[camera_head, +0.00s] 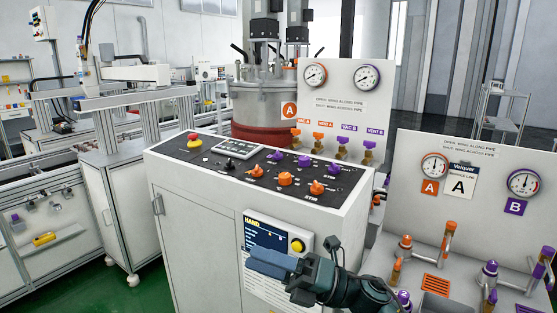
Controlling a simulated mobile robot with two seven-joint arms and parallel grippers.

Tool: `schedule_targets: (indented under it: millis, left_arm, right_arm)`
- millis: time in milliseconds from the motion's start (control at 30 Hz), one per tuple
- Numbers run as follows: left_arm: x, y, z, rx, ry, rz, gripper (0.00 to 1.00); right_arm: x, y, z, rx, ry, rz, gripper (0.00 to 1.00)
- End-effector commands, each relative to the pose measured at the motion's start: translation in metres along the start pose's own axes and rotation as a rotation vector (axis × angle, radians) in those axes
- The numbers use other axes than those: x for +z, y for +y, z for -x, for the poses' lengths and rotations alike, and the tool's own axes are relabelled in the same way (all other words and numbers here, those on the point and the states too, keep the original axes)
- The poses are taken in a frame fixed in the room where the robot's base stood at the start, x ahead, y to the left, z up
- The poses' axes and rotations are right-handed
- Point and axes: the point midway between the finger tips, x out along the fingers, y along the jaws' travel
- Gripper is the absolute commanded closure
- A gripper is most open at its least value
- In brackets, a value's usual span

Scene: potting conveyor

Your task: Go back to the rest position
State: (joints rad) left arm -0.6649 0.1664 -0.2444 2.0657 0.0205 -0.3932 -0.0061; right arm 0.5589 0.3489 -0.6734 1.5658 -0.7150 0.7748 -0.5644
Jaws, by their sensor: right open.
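My right gripper (256,263) is at the bottom centre, with its blue-grey fingers pointing left. It is open, and I see nothing held between the fingers. It is in front of the white console cabinet (190,230) and covers part of the HAND display (263,232) and the sheet below it. I cannot tell whether it touches the cabinet front. My dark right forearm comes in from the bottom right. My left gripper is not in view.
The console top (240,165) carries a red emergency button (194,139) and several orange and purple knobs. A gauge panel (465,205) with valves stands at the right. A metal tank (265,105) stands behind. Green floor (95,290) shows at the lower left.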

Motion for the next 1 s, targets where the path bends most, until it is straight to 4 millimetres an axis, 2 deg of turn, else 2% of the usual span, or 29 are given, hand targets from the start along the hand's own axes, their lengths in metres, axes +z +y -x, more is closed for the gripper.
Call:
schedule_targets:
  millis: [33,167,267,367,500,600,700,800,900,1000]
  left_arm:
    - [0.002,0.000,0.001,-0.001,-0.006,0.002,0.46]
    - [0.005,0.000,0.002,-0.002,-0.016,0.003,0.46]
    - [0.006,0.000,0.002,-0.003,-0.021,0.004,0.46]
    - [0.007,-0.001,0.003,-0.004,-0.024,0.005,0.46]
    - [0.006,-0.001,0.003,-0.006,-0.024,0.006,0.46]
    - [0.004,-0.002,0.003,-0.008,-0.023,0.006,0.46]
    - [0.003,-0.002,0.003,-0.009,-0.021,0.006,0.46]
    - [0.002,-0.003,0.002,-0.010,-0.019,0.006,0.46]
    - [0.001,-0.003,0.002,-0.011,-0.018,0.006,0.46]
    - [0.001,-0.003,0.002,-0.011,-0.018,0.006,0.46]
  right_arm:
    - [-0.007,-0.008,0.010,0.005,-0.119,-0.135,0.46]
    - [-0.017,-0.033,0.046,0.001,-0.435,-0.489,0.46]
    - [-0.035,-0.057,0.086,-0.015,-0.679,-0.763,0.46]
    - [-0.066,-0.082,0.131,-0.038,-0.923,-1.038,0.46]
    - [-0.132,-0.107,0.197,-0.078,-1.261,-1.401,0.46]
    - [-0.182,-0.113,0.235,-0.106,-1.468,-1.609,0.46]
    - [-0.221,-0.112,0.259,-0.127,-1.616,-1.750,0.46]
    - [-0.245,-0.110,0.273,-0.142,-1.705,-1.830,0.46]
    - [-0.255,-0.108,0.278,-0.148,-1.743,-1.864,0.46]
    - [-0.257,-0.108,0.279,-0.150,-1.749,-1.869,0.46]
